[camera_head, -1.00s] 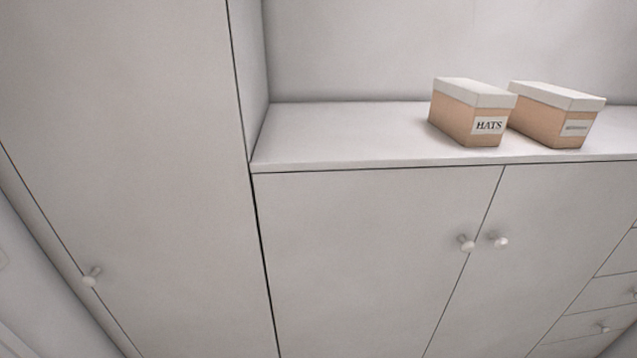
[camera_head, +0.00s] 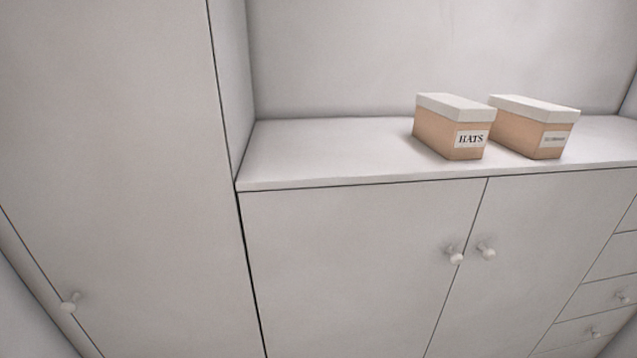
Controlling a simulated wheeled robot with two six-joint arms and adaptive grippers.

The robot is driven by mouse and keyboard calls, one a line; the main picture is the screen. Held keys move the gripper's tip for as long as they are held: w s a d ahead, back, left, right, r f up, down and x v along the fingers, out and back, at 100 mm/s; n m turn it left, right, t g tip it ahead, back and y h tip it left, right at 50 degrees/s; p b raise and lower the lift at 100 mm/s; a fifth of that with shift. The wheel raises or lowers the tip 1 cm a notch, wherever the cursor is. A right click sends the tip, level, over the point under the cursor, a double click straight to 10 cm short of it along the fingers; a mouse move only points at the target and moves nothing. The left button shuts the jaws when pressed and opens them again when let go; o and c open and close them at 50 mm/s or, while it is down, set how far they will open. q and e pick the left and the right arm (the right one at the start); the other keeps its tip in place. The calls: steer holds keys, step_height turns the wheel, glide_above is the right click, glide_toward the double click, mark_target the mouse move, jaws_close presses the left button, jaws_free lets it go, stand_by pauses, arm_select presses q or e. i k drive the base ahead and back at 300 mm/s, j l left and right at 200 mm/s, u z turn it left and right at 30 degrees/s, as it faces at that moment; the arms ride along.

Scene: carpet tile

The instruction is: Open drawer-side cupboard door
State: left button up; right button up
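The drawer-side cupboard door (camera_head: 535,255) is the right one of two low white doors, beside the drawers (camera_head: 597,300). It is shut, and its round white knob (camera_head: 487,253) sits near its left edge. The other low door (camera_head: 350,265) is also shut, with its knob (camera_head: 456,257) near its right edge, close to the first knob. Neither of my grippers shows in the head view.
A tall white cupboard door (camera_head: 120,150) with a knob (camera_head: 70,303) fills the left side, shut. On the countertop (camera_head: 320,150) stand a box labelled HATS (camera_head: 435,136) and a second lidded box (camera_head: 515,132). The counter's left part is clear.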

mark_target(532, 239)
steer(key=z, duration=1.55)
